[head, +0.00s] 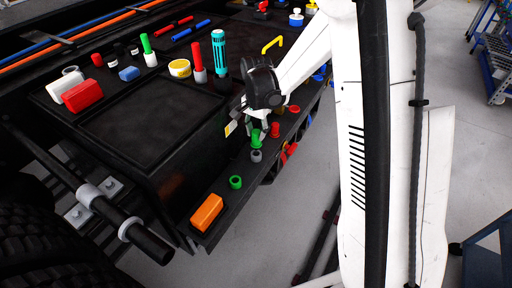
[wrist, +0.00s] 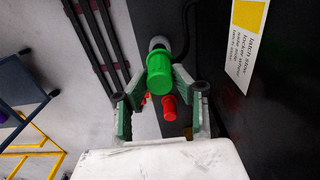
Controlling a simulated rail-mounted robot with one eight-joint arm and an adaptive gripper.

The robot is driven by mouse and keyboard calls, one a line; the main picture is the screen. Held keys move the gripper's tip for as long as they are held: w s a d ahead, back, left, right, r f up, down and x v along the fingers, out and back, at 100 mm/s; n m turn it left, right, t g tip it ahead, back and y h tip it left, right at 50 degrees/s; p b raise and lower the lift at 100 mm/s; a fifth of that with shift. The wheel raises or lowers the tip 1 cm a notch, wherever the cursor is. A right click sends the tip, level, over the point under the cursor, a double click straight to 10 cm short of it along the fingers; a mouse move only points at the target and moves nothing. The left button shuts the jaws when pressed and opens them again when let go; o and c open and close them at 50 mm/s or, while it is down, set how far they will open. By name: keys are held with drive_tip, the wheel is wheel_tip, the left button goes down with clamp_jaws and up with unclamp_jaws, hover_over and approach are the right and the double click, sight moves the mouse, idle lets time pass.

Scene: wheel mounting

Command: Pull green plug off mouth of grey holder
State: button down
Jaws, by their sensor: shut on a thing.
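The green plug (head: 256,137) is between the fingers of my gripper (head: 258,124), near the edge of the dark shelf. The grey holder (head: 256,156) is just below the plug in the head view. In the wrist view, my gripper (wrist: 160,80) has its two green-grey fingers on either side of the green plug (wrist: 159,73), shut on it. The grey holder (wrist: 158,43) shows just beyond the plug's far end. I cannot tell whether the plug and holder still touch. The holder's mouth is hidden.
A red plug (head: 275,130) stands close beside my gripper. A green ring (head: 236,182) and an orange block (head: 207,212) lie along the shelf (head: 222,190). The dark box wall with a yellow-white label (head: 231,127) rises close behind. The floor side is open.

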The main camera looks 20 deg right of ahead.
drive_tip(key=shift+r+p, duration=0.65)
drive_tip(key=shift+r, duration=0.85)
drive_tip(key=s+f+n, duration=0.5)
drive_tip(key=f+n, duration=0.1)
drive_tip(key=n, duration=0.3)
drive_tip(key=shift+s+n, duration=0.15)
drive_tip(key=shift+n, duration=0.15)
